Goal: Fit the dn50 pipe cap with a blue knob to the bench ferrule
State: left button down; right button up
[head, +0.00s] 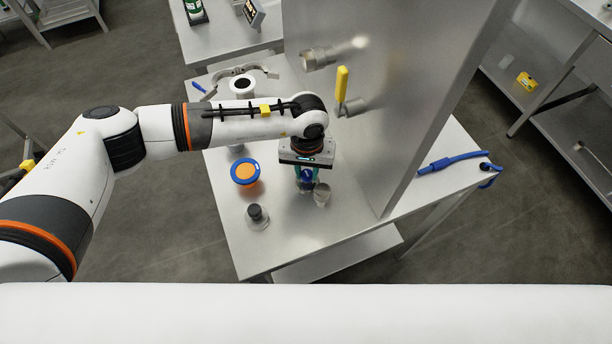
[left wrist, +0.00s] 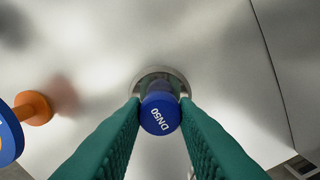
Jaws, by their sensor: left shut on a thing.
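The DN50 pipe cap has a blue knob (left wrist: 160,112) marked "DN50" above a round steel plate (left wrist: 163,78). My left gripper (head: 306,182) points down over the near part of the bench (head: 290,240). Its green fingers are shut on the blue knob, seen in the left wrist view. The fingers partly hide the cap in the head view; I cannot tell whether it touches the bench. An upright steel pipe end with a dark bore (head: 242,83), which looks like the bench ferrule, stands at the back left behind my forearm. My right gripper is not in view.
A blue disc with an orange knob (head: 245,171) and a dark-knobbed cap (head: 257,215) stand left of my gripper. A small steel cylinder (head: 322,194) is just right of it. The tank wall (head: 400,100), with a yellow-handled valve (head: 342,85), rises behind.

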aim_at(306, 174)
pick_arm(q)
jog(key=shift+r+p, duration=0.65)
jog(key=shift+r, duration=1.65)
pick_arm(e)
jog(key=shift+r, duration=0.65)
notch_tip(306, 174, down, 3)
jog(key=b, duration=0.2)
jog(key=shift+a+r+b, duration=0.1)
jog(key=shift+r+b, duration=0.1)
jog(key=shift+b, duration=0.1)
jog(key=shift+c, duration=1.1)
pick_arm(q)
jog(key=s+a+r, duration=0.4)
jog(key=a, duration=0.5)
jog(key=s+a+r+n, duration=0.1)
jog(key=s+a+r, duration=0.3)
jog(key=a, duration=0.6)
jog(key=shift+s+r+n, duration=0.3)
jog(key=shift+s+r, duration=0.1)
jog(key=shift+s, duration=0.1)
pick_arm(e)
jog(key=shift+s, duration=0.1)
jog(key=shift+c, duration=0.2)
